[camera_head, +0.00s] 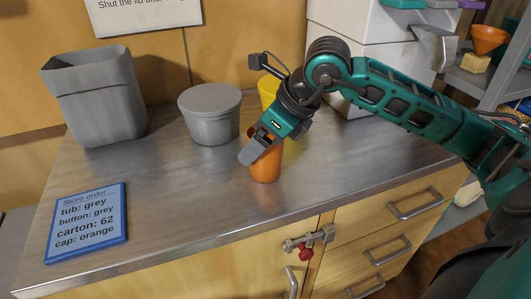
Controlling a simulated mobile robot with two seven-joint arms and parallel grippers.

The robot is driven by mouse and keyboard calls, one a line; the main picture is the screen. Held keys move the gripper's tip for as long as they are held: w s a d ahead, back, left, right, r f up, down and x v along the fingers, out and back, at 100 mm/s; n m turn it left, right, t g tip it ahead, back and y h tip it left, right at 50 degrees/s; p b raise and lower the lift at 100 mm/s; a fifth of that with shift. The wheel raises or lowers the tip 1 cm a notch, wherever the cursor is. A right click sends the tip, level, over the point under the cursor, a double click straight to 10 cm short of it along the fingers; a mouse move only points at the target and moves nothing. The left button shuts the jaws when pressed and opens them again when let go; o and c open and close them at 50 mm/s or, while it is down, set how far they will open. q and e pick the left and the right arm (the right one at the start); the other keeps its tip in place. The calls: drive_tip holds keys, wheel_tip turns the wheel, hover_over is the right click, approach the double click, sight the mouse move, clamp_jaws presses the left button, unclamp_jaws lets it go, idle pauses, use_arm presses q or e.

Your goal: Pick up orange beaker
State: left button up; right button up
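A grey finger overlaps the beaker's upper left side, and part of the rim is hidden behind the gripper. I cannot tell whether the fingers are closed on the beaker. My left gripper is not in view.
A yellow container (268,87) stands just behind my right gripper, partly hidden. A lidded grey tub (211,116) and a tall grey bin (96,97) stand to the left. A blue order card (88,224) lies at the front left. The counter's front middle is clear.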

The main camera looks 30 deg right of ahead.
drive_tip(key=c, duration=0.6)
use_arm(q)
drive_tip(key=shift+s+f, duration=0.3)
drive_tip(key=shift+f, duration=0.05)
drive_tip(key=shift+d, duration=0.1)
